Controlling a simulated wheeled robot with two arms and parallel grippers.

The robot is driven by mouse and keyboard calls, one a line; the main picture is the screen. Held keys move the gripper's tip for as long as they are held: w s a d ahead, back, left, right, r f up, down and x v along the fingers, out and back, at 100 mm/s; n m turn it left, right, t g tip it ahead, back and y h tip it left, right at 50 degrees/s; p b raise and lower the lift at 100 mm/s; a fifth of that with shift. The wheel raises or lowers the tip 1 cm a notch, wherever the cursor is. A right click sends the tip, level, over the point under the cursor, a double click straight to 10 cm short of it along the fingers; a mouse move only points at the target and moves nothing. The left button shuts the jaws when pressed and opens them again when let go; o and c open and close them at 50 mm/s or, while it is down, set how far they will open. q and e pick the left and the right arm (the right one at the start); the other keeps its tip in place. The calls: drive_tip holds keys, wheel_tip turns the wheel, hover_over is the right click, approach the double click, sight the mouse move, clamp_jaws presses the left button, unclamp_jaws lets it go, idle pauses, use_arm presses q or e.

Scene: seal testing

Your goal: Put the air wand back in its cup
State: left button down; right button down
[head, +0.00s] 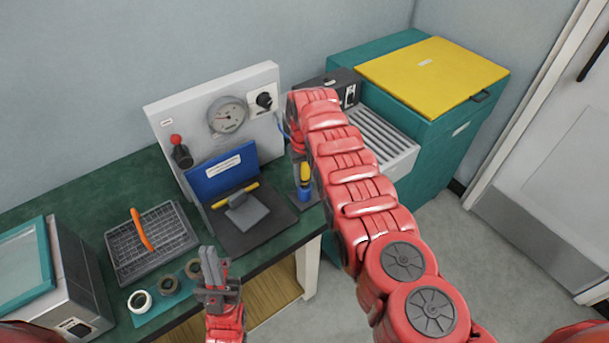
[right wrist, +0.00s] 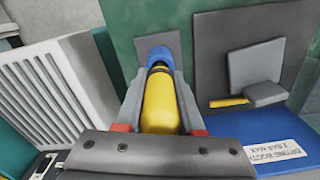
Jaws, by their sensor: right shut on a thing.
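The yellow air wand (head: 305,172) is upright over the blue cup (head: 305,194), at the right end of the green bench. My right gripper (head: 299,168) is shut on the wand, partly hidden by my arm. In the right wrist view, the wand (right wrist: 160,105) lies between the gripper's fingers (right wrist: 158,92), and its lower end meets the mouth of the blue cup (right wrist: 157,53). How deep the tip sits is hidden. My left gripper (head: 212,265) is over the bench's front edge with nothing visible in it; its finger gap is unclear.
A blue-lidded tester (head: 222,170) with a dark base stands left of the cup. A gauge panel (head: 217,112) rises behind it. A wire basket (head: 150,243) with an orange handle and several rings (head: 140,301) are further left. A teal cabinet (head: 440,130) stands right.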

drive_tip(key=shift+f, duration=0.2)
drive_tip(key=shift+c, duration=2.2)
unclamp_jaws()
wheel_tip(320, 180, up, 6)
drive_tip(key=p, duration=0.5)
wheel_tip(320, 180, up, 2)
drive_tip(key=shift+r+p, duration=0.2)
drive_tip(key=shift+p, duration=0.9)
drive_tip(key=shift+r+p, duration=0.5)
drive_tip(key=shift+r, duration=0.65)
